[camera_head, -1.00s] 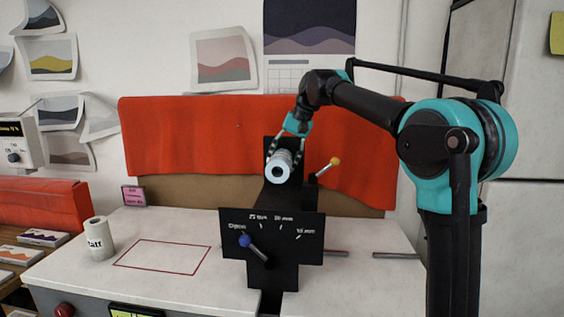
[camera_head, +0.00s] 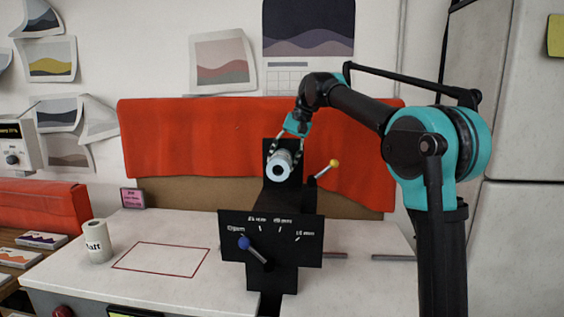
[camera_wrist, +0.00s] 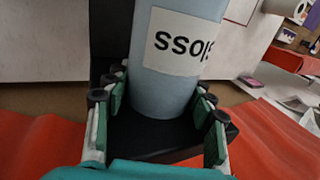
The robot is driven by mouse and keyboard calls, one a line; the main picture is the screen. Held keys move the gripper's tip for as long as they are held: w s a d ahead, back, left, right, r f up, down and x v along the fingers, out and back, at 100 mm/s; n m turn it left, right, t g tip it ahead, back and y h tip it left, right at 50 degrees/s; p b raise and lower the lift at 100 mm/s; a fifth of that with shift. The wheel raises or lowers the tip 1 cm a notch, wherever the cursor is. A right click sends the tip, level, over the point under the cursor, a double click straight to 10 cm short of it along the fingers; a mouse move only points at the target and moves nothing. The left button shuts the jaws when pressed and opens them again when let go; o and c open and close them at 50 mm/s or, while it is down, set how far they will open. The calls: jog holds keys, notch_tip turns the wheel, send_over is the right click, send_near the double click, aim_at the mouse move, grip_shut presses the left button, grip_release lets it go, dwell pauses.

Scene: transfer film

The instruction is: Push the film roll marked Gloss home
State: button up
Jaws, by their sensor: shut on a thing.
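The film roll marked Gloss (camera_head: 280,165) is a pale blue-grey cylinder with its hollow end facing the head camera. It lies at the upper part of the black machine stand (camera_head: 290,240), in front of the black back plate. In the wrist view the roll (camera_wrist: 165,90) shows a white label reading "loss", upside down. My gripper (camera_head: 284,147) is shut on the roll from above and behind; its green-padded fingers (camera_wrist: 160,105) sit on both sides of it. Whether the roll touches the back plate cannot be told.
A second roll, marked "att" (camera_head: 97,242), stands upright on the white table at left, beside a red-outlined rectangle (camera_head: 160,260). A blue-knobbed lever (camera_head: 245,243) sits on the marked panel. A yellow-knobbed lever (camera_head: 334,163) stands right of the roll. An orange-red cloth hangs behind.

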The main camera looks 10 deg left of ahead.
jog(key=o, duration=1.6)
jog(key=shift+c, duration=0.2)
jog(key=v, duration=1.2)
jog(key=shift+w, duration=0.1)
